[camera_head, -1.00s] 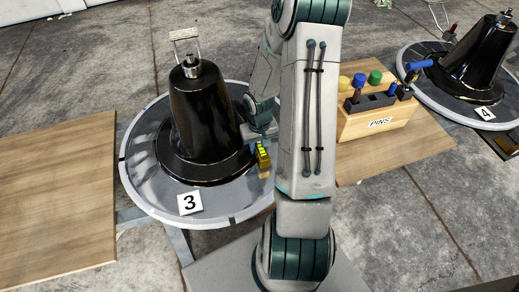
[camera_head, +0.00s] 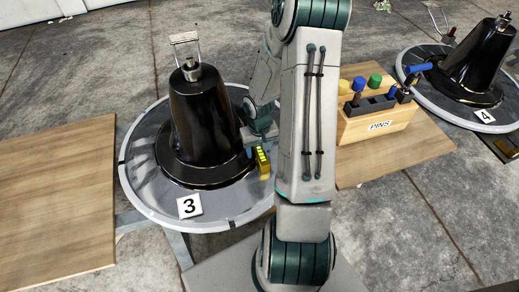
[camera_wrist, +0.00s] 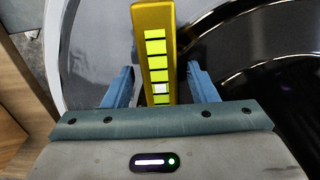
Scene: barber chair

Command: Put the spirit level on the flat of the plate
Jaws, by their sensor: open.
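The spirit level (camera_head: 262,161) is a yellow bar with bright lime windows. It is at the right side of the round grey plate (camera_head: 145,198), beside the black flange of the cone (camera_head: 203,120). In the wrist view the spirit level (camera_wrist: 153,22) lies between the two blue fingers of my gripper (camera_wrist: 160,70), which is open with gaps on both sides. The plate's grey surface (camera_wrist: 85,60) shows under it there, with the black flange (camera_wrist: 235,50) to the right. My arm hides the plate's right part in the head view, and the level's underside is hidden.
A number 3 card (camera_head: 189,206) is on the plate's front. A wooden pin block (camera_head: 380,120) with coloured pins stands on a board at right. Another plate with a black cone (camera_head: 475,62) is beyond it. A bare wooden board (camera_head: 60,200) is at left.

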